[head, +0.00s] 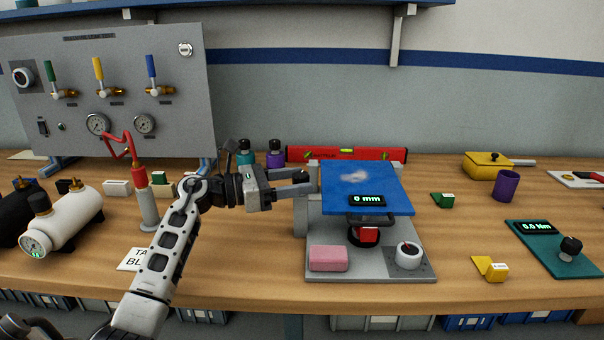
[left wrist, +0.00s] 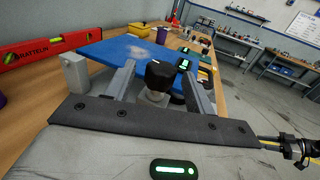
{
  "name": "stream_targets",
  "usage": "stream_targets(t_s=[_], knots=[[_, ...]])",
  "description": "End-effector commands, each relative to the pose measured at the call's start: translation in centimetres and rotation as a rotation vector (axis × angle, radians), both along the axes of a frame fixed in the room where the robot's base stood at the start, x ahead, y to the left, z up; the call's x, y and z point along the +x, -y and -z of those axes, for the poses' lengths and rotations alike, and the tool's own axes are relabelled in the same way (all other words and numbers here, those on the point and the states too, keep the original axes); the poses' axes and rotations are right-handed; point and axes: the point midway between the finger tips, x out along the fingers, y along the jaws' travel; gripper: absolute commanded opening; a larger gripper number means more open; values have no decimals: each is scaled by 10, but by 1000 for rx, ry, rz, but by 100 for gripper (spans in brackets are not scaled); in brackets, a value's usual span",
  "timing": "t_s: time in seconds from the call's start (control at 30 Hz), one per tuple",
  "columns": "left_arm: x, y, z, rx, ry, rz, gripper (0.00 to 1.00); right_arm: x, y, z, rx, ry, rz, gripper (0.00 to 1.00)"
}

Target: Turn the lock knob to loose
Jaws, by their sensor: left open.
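A black lock knob (left wrist: 160,74) on a pale metal stem stands beside the blue plate (left wrist: 130,49) in the left wrist view. In the head view the dark knob (head: 300,177) sits at the left edge of the blue plate (head: 372,183), partly hidden by my fingers. My left gripper (head: 303,184) is open, with its fingers on either side of the knob. In the left wrist view my left gripper (left wrist: 160,84) shows a finger left and right of it; whether they touch it is unclear. Any lock marking is unreadable.
A grey base (head: 368,270) carries a pink block (head: 328,258) and a white dial (head: 408,255) with a red pointer. A "0 mm" display (head: 367,200) is on the plate's front. A red level (head: 346,154) lies behind. A dark jointed part (left wrist: 300,149) at right is unclear.

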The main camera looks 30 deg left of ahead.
Motion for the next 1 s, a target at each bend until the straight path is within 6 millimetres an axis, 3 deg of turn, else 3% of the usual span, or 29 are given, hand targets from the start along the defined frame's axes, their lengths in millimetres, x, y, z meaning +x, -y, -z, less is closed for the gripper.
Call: stream_targets(t_s=[0.2,0.47,0.5,0.67,1.0], knots=[[13,11,0,-1,-1,0,54,0,2,0,-15,-3,-8,36],[14,12,1,1,-1,-1,54,2,3,-1,-17,3,-10,36],[14,12,1,1,-1,0,51,2,2,-1,-17,3,-10,36],[14,12,1,1,-1,0,9,2,2,-1,-17,3,-11,36],[13,12,0,4,-7,-119,9,3,1,-12,-12,5,-6,36]])
